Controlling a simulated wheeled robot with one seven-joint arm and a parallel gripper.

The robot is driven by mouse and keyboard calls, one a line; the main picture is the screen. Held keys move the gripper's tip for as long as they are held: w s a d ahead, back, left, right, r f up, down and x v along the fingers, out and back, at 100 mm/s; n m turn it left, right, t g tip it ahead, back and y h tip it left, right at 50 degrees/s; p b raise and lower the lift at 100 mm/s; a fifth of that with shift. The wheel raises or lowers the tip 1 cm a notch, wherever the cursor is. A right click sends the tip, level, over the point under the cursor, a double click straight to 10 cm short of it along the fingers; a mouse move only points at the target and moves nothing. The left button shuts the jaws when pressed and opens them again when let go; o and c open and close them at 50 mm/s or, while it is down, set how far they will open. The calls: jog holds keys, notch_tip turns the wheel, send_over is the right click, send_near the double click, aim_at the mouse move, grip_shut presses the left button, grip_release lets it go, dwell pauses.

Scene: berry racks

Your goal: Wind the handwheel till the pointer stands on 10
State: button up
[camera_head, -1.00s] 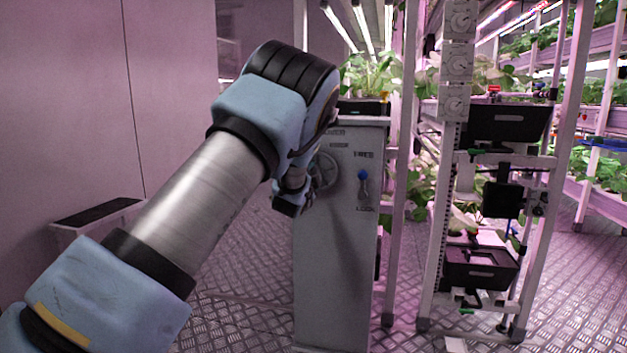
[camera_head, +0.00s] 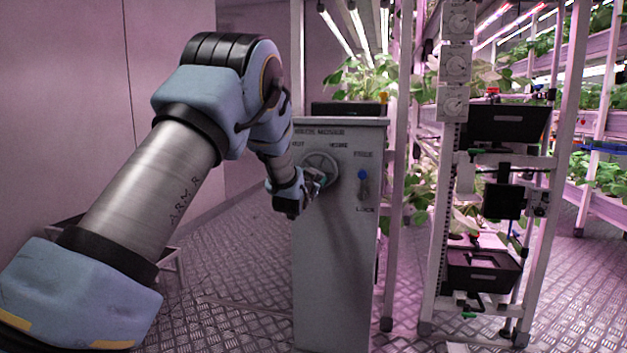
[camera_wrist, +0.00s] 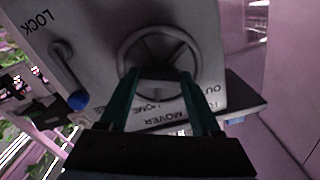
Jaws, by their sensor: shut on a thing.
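The handwheel (camera_head: 322,166) is a grey spoked wheel on the front of a grey cabinet (camera_head: 335,270). In the wrist view the handwheel (camera_wrist: 158,36) fills the upper middle. My gripper (camera_head: 314,183) is at its lower side in the head view. In the wrist view my gripper (camera_wrist: 158,80) has its two green fingers on either side of the near part of the wheel, shut on it. The fingers hide part of the rim. I cannot make out a pointer or the number 10 in either view.
A lever with a blue knob (camera_head: 362,174) sits right of the wheel, knob up, between FREE and LOCK labels. A rack with black bins (camera_head: 507,125) and round dials (camera_head: 456,64) stands to the right. A plain wall (camera_head: 70,100) is on the left.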

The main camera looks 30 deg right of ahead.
jog(key=shift+f+n, duration=0.15)
jog(key=shift+n, duration=0.25)
jog(key=o, duration=1.4)
jog(key=v, duration=1)
jog(key=shift+s+a, duration=0.3)
